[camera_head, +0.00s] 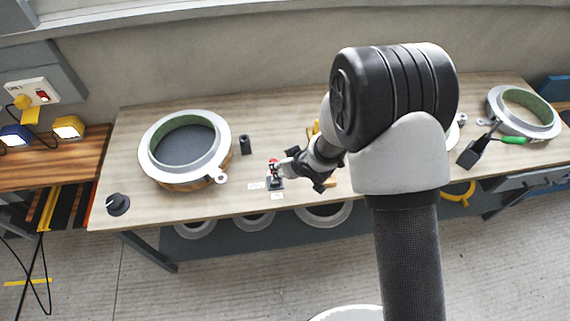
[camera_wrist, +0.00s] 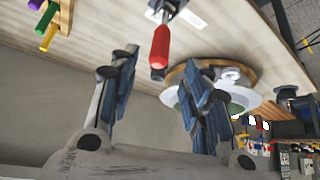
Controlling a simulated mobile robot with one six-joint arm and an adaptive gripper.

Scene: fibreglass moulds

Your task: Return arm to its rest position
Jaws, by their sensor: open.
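My arm reaches over the workbench (camera_head: 120,130) in the head view, its large dark joint in front of the middle of the bench. My gripper (camera_head: 285,172) is small there and points left, close to a red-handled tool (camera_head: 272,165) on a dark base. In the wrist view my gripper (camera_wrist: 160,105) has its two fingers wide apart with nothing between them. The red handle (camera_wrist: 159,47) shows above and beyond the gap, apart from the fingers. Part of the bench is hidden behind my arm.
A round mould (camera_head: 185,146) with a green inner ring stands left on the bench; another mould (camera_head: 524,111) stands at the right end. A dark cylinder (camera_head: 244,144) and a black knob-like piece (camera_head: 118,204) stand on the bench. Coloured handles (camera_wrist: 47,25) show in the wrist view.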

